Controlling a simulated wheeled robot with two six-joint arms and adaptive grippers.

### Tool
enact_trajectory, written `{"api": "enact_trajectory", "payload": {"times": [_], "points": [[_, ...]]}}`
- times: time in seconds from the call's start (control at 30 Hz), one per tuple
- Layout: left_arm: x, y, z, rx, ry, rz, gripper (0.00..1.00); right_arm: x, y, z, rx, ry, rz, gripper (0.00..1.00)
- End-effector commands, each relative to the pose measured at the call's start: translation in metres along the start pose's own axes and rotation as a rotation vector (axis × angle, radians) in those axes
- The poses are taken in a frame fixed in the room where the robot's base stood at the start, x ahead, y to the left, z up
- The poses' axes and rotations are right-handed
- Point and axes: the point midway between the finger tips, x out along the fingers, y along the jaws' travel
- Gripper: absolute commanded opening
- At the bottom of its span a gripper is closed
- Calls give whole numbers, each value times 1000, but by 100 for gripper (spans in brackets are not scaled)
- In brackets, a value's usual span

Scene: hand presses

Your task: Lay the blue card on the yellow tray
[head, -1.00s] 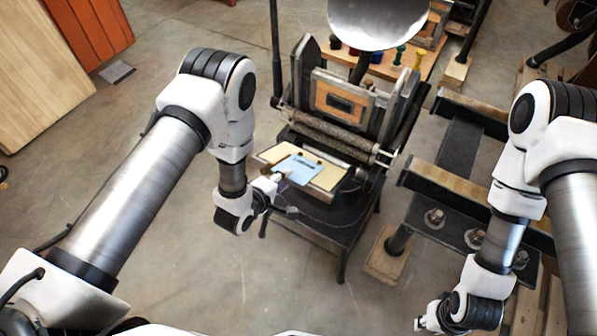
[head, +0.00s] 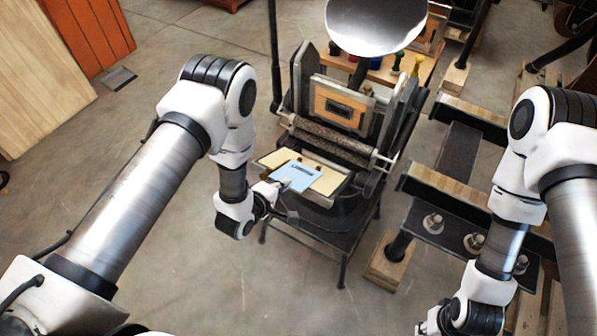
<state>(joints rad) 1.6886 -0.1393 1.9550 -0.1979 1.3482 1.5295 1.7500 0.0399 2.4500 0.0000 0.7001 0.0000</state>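The blue card (head: 297,176) lies over the middle of the yellow tray (head: 329,182) of the hand press, set at an angle to it. The tray's pale yellow surface shows on both sides of the card. I cannot tell whether the card is flat against it. My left gripper (head: 282,187) is at the card's lower left corner, at the tray's front edge. Its fingers are small and dark here, and I cannot tell if they still pinch the card. My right gripper (head: 424,328) is at the bottom edge, away from the press, its fingers too small to read.
The press's roller (head: 330,141) and upright frame (head: 342,105) stand just behind the tray. A round metal disc (head: 376,25) rises above them. A wooden rack with coloured handles (head: 397,60) is behind. Dark metal rails (head: 460,190) stand at right. The floor at front is clear.

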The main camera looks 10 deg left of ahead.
Motion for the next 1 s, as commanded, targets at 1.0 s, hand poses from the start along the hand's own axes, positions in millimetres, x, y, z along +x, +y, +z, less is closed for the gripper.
{"api": "enact_trajectory", "payload": {"times": [1.0], "points": [[-67, 27, 0, -1, 0, -1, 0, -56, 0, 0, 0, 0, 0, 31]]}}
